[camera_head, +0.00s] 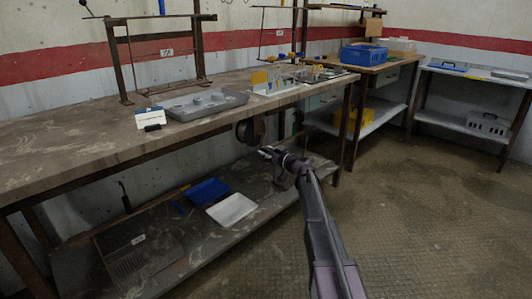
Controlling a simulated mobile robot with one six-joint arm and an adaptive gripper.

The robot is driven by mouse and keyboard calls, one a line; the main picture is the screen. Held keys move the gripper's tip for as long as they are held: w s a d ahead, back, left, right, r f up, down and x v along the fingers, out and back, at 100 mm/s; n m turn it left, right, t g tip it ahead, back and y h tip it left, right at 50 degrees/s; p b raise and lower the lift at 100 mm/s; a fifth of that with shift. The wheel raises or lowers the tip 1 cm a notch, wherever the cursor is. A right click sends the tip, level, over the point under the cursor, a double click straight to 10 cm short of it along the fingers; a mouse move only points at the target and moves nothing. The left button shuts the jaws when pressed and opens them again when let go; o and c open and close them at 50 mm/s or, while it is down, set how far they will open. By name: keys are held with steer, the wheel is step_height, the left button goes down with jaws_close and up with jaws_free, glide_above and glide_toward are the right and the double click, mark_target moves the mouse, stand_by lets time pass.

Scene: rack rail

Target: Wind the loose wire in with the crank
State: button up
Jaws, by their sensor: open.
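My arm reaches up from the bottom of the head view to the front of the long workbench (85,150). My gripper (266,151) is open, small in the picture, just below the bench's front edge. A dark rounded thing (243,132), perhaps the reel or drum of the crank, hangs under that edge, just up and left of the gripper. I cannot make out the crank handle or the loose wire. I see no contact between the gripper and the dark thing, but at this size I cannot be sure.
The bench top holds a grey tray (205,104) with round shapes and a white card (149,117). A blue tray (207,191) and a white tray (231,210) lie on the lower shelf. A blue crate (363,54) stands on a farther table. The floor (430,220) at right is clear.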

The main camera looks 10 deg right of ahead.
jaws_close()
steer(key=shift+a, duration=0.1)
